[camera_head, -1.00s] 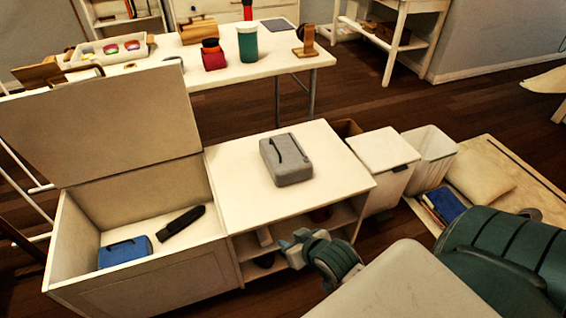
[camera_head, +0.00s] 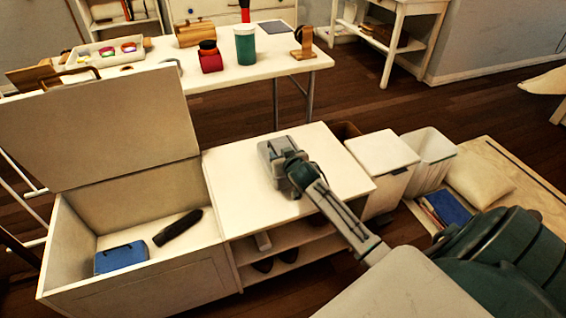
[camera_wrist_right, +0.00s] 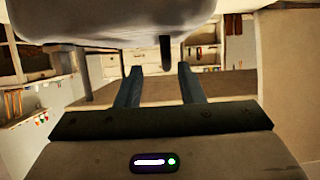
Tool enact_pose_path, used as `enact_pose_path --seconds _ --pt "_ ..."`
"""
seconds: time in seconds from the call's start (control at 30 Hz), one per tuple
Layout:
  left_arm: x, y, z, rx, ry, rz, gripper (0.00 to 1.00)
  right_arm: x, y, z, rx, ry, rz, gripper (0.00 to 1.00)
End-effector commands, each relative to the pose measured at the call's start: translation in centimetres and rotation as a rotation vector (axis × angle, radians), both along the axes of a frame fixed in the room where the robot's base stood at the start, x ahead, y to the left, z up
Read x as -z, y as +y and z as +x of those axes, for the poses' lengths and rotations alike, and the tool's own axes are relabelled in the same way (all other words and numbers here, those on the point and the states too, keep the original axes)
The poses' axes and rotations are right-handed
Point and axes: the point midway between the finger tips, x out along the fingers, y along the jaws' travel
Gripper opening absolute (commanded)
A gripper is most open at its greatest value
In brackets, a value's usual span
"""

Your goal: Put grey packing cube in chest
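The grey packing cube (camera_head: 268,152) lies on the white cabinet top, partly hidden by my right gripper. My right gripper (camera_head: 290,163) is over the cube's right side. In the right wrist view the fingers (camera_wrist_right: 160,78) are apart with nothing clamped between them. The cube's grey body (camera_wrist_right: 110,25) fills the top of that view, and its dark strap (camera_wrist_right: 165,52) shows just beyond the fingers. The white chest (camera_head: 135,287) stands open at the left, its lid (camera_head: 100,130) raised. My left gripper is not in view.
Inside the chest lie a blue case (camera_head: 121,257) and a black item (camera_head: 178,228), with bare floor around them. The cabinet top (camera_head: 235,190) is otherwise clear. White bins (camera_head: 383,165) stand right of the cabinet. A cluttered table (camera_head: 270,65) is behind.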

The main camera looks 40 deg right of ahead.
Motion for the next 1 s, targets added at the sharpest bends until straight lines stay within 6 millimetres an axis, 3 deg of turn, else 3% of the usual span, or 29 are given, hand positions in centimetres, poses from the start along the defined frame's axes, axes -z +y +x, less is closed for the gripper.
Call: enact_pose_path --seconds 0.3,0.63,0.67,0.83,1.0 --pt "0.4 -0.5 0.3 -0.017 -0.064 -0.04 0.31 1.4 -0.2 4.0 -0.001 0.001 0.002 0.34" --pt "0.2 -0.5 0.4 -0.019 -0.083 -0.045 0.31 1.7 -0.4 4.8 -0.001 0.001 0.001 0.34" --pt "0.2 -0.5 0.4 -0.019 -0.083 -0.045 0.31 1.7 -0.4 4.8 -0.001 0.001 0.001 0.33" --pt "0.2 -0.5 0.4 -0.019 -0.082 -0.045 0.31 1.7 -0.4 4.8 -0.001 0.001 0.0 0.0" --pt "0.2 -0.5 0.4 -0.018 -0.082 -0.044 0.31 1.7 -0.4 4.8 -0.001 0.001 0.0 0.0"
